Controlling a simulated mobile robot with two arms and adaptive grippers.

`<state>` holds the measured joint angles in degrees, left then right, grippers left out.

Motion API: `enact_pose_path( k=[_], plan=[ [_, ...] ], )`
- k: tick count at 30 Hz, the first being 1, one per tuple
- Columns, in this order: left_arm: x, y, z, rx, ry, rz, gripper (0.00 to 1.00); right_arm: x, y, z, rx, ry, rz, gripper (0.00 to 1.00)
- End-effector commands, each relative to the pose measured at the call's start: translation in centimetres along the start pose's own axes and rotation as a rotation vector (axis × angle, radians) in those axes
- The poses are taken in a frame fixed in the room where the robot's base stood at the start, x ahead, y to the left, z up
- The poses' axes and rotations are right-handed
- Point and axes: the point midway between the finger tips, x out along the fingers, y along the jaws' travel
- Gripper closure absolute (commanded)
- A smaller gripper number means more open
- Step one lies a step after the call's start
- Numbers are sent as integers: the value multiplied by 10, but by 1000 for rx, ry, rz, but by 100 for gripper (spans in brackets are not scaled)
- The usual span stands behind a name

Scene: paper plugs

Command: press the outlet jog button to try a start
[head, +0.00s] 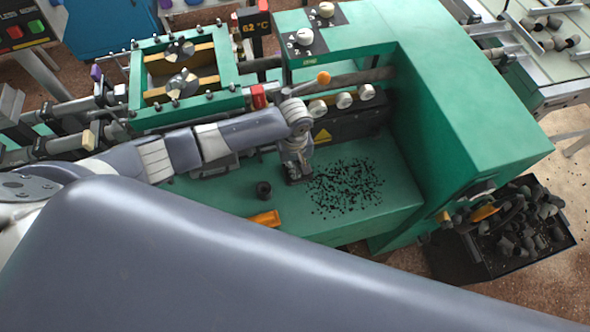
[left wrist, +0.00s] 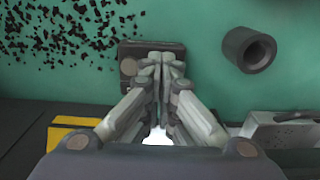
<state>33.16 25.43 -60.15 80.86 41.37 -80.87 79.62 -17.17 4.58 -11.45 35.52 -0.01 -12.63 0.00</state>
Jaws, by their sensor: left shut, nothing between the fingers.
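My left gripper (head: 296,176) points down at a small dark box on the green machine bed (head: 225,192). In the left wrist view the shut, empty fingers (left wrist: 168,62) are over the dark button box (left wrist: 150,48). One round brown button (left wrist: 129,67) shows at the box's left side, beside the fingertips. The fingers hide the rest of the box's face, and I cannot tell whether they touch it. No label on the box is readable, so I cannot tell which button is the outlet jog. My right gripper is not in view.
Black crumbs (head: 345,187) lie right of the box. A dark hollow plug (head: 263,189) and an orange piece (head: 264,218) lie on the bed's left part. A black panel with knobs (head: 344,100) stands behind. A crate of dark plugs (head: 470,262) is at right.

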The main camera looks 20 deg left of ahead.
Motion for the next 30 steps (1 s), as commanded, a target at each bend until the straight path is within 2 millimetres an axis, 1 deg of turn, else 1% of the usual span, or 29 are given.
enact_pose_path(
  k=[30],
  plan=[
    [2,0,1,1,-2,0,100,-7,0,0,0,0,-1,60]
  ],
)
